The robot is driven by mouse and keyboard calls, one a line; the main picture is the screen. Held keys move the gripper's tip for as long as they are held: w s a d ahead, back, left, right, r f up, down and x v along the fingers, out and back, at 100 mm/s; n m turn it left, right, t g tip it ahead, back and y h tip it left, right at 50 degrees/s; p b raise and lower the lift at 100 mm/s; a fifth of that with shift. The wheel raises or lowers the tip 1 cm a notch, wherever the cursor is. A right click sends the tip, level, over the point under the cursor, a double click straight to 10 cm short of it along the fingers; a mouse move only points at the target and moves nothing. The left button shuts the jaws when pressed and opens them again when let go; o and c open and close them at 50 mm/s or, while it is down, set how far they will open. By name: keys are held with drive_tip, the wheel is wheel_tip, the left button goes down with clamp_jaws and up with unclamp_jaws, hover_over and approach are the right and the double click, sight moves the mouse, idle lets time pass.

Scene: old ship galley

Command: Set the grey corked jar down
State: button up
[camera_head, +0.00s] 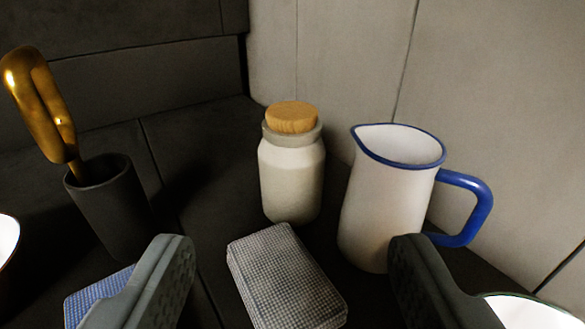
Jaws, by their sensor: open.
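The corked jar (291,178) stands upright on the dark surface near the back corner. It has a pale body, a grey neck and a wooden cork lid. My gripper (290,270) is open, with one dark finger at the lower left and one at the lower right. The jar stands beyond the fingertips, in the gap between them as seen here, and no finger appears to touch it. The jar's base is visible on the surface.
A white jug (385,205) with a blue rim and handle stands close right of the jar, partly behind my right finger. A grey checked block (285,278) lies in front. A dark cup (110,208) with a brass-coloured handled object (40,105) stands left. Walls close the back.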

drive_tip(key=w, duration=0.1)
approach(292, 123)
drive_tip(key=w, duration=0.2)
drive_tip(key=w+f, duration=0.1)
drive_tip(key=w, duration=0.1)
drive_tip(key=shift+w, duration=0.25)
drive_tip(key=shift+w+f, duration=0.1)
drive_tip(key=shift+w, duration=1.4)
drive_tip(key=shift+w+f, duration=0.15)
drive_tip(key=shift+w, duration=1.35)
drive_tip(key=shift+c, duration=0.2)
clamp_jaws()
